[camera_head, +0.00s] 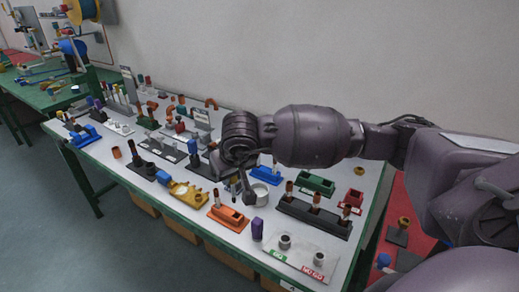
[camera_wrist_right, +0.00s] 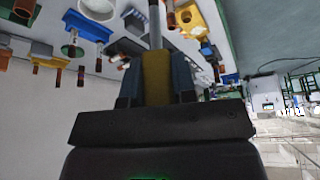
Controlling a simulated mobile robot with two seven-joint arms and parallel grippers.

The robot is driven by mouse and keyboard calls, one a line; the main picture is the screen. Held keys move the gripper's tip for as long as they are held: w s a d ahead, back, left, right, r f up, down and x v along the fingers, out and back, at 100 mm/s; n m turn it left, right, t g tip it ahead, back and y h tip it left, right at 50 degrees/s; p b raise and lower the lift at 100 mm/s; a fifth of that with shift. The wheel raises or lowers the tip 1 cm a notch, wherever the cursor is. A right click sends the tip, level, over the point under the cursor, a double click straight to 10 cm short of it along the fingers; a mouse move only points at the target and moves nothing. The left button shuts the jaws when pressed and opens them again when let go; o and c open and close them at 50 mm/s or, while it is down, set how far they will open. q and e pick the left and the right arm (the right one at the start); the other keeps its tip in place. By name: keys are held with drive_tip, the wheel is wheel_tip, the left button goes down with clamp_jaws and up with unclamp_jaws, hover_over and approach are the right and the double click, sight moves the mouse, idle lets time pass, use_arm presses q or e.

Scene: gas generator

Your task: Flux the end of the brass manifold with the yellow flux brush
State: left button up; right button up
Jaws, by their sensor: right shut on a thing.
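My right gripper (camera_head: 246,188) is over the middle of the white-topped bench. In the wrist view its fingers (camera_wrist_right: 156,75) are shut on the yellow handle of the flux brush (camera_wrist_right: 156,68). The brush's grey shaft points away from the fingers, and its tip is out of the wrist view. In the head view the brush is hard to make out beside the gripper. A yellow fixture with a pale round part (camera_head: 188,195) lies left of the gripper; I cannot tell whether the brass manifold is on it. My left gripper is not in view.
A small metal cup (camera_head: 260,193) stands right by the gripper. An orange holder (camera_head: 228,217), a black rack with copper pieces (camera_head: 315,215) and a purple cylinder (camera_head: 257,229) stand nearby. A pale board with green and red labels (camera_head: 300,256) lies at the front corner.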

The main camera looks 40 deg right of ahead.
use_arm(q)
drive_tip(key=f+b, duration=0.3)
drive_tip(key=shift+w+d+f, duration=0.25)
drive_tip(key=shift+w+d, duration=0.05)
use_arm(e)
drive_tip(key=w+d, duration=0.6)
drive_tip(key=d, duration=0.6)
drive_tip(key=shift+w+d+m, duration=0.3)
drive_tip(key=shift+w+m, duration=0.1)
drive_tip(key=shift+f, duration=0.1)
use_arm(q)
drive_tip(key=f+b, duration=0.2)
drive_tip(key=b, duration=0.1)
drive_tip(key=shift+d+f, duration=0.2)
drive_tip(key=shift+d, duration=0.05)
use_arm(e)
wheel_tip(320, 180, down, 6)
drive_tip(key=shift+r, duration=0.15)
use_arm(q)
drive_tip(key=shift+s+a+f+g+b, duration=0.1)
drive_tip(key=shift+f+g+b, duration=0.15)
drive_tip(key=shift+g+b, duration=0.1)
